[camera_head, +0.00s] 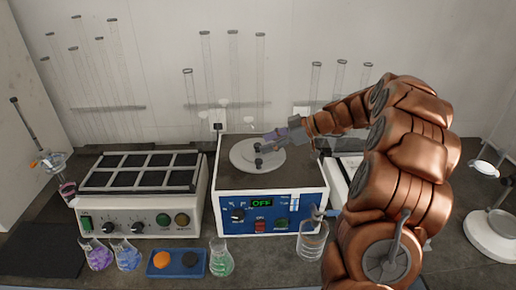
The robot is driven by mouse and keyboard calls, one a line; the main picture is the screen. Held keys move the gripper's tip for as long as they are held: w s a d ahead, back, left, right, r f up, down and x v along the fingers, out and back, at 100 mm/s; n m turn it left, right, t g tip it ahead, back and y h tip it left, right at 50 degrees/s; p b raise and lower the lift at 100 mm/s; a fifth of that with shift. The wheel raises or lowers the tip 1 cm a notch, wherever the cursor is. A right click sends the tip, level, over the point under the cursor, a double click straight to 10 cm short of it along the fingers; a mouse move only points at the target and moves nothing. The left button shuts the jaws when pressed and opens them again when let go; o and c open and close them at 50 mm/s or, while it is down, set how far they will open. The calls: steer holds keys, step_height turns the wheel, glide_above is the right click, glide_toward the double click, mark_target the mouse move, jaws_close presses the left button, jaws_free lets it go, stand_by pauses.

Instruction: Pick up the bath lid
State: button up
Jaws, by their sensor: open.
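The bath lid (242,158) is a round pale-grey disc lying flat on top of the white box with a blue front panel (272,212). My gripper (262,154) reaches in from the right, low over the middle of the lid, with its dark fingertips there. The gripper is open. The lid's handle is hidden or too small to make out, so I cannot tell whether the fingers are around it or touching it.
A unit with several dark blocks (143,178) stands on the left. Tall glass tubes (233,75) stand behind. A balance-like device (493,232) is far right.

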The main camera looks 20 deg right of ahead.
steer(key=shift+x, duration=1.05)
steer(key=shift+r, duration=0.1)
jaws_close()
